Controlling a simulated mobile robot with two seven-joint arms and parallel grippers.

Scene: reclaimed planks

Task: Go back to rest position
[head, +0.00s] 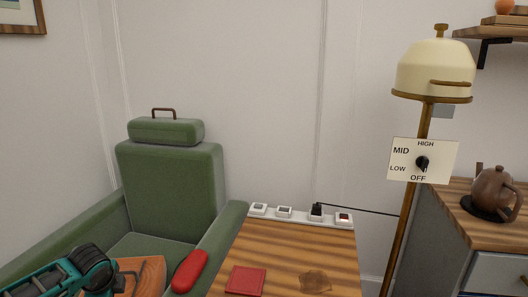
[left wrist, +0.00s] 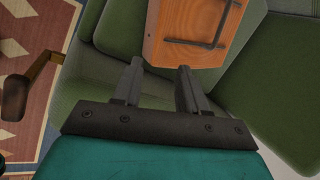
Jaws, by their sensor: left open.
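My left gripper (left wrist: 160,72) is open in the left wrist view, with clear space between its two dark fingers. It is above the green armchair (left wrist: 250,85), close to an orange wooden box (left wrist: 175,22) with a dark handle. Nothing shows between the fingers. In the head view my teal left arm comes in at the bottom left, over the armchair (head: 170,175), and its fingers cannot be made out there. The wooden box also shows in the head view (head: 150,272), partly hidden by my arm. My right gripper is in neither view.
A red rounded object (head: 189,270) lies by the chair's right arm. A wooden table (head: 290,245) holds a power strip (head: 300,214), a red square (head: 246,281) and a brown patch. A lamp (head: 434,70) with a dial sign (head: 423,160) and a cabinet with a teapot (head: 492,190) stand right.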

